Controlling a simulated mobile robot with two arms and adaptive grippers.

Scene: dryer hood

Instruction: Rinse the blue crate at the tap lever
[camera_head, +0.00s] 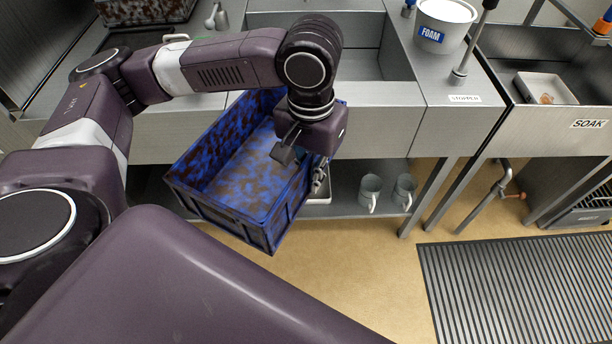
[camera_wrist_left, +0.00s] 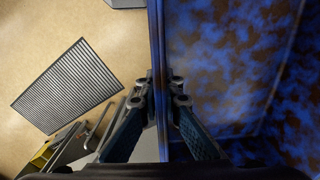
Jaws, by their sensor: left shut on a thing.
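The blue crate (camera_head: 243,160) is open-topped and covered in brown patches on its inside faces. It hangs tilted in front of the steel sink counter, above the lower shelf. My left gripper (camera_head: 300,158) is shut on the crate's right-hand rim. In the left wrist view the fingers (camera_wrist_left: 163,88) close on both sides of the crate wall, with the blotched blue inside (camera_wrist_left: 235,60) on the right. A small metal fitting (camera_head: 217,16) stands on the counter at the back; I cannot tell whether it is the tap lever. My right gripper is not in view.
A sink basin (camera_head: 355,62) is behind my arm. A post (camera_head: 461,72) stands by the STOPPER label, near a white FOAM bucket (camera_head: 440,28). A SOAK sink (camera_head: 545,92) is at right. Two mugs (camera_head: 370,190) sit on the lower shelf. A ribbed mat (camera_head: 520,285) lies on clear floor.

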